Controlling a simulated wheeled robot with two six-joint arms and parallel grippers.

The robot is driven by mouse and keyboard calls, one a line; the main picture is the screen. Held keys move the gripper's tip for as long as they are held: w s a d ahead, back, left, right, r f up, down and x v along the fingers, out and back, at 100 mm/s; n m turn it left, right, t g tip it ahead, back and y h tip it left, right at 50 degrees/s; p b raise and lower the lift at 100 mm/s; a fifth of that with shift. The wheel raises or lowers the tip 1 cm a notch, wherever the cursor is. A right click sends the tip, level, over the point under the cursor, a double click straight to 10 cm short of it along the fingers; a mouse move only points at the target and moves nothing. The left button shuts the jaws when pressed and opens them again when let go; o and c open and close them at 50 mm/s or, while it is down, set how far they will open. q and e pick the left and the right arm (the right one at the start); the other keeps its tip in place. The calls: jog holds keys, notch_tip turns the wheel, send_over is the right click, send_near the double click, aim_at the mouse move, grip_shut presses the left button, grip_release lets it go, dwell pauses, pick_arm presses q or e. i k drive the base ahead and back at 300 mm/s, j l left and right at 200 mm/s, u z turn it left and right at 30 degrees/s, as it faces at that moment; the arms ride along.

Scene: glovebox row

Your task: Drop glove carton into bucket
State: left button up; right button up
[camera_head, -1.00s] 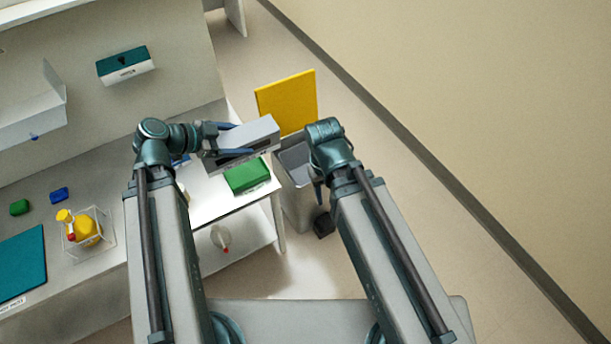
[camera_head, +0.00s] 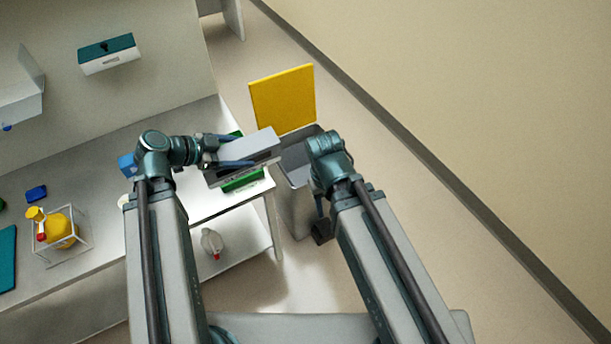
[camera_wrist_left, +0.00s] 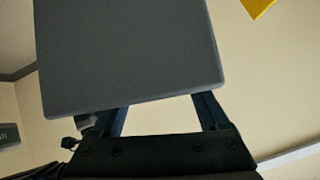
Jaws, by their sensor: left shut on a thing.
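The glove carton (camera_head: 258,146), a pale grey box with a dark slot on its side, is between the fingers of my left gripper (camera_head: 243,151). The gripper is shut on it and holds it up, in front of a green box. The carton's grey face (camera_wrist_left: 130,55) fills much of the left wrist view, between the blue fingers. The bucket appears to be the grey bin (camera_head: 299,212) with a raised yellow lid (camera_head: 283,99). Its opening shows just right of the carton in the picture, partly behind my right arm. My right gripper (camera_head: 319,210) hangs down beside the bin, mostly hidden.
A green box (camera_head: 243,183) lies on the white bench (camera_head: 110,155) near its right end, partly covered by the carton. A yellow bottle in a wire rack (camera_head: 60,230) stands left. A flask (camera_head: 212,242) sits on the lower shelf. The floor to the right is clear.

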aim_at(306, 182)
jog(key=i+l, duration=0.65)
jog(key=l, duration=0.15)
jog(key=i+l, duration=0.65)
jog(key=l, duration=0.2)
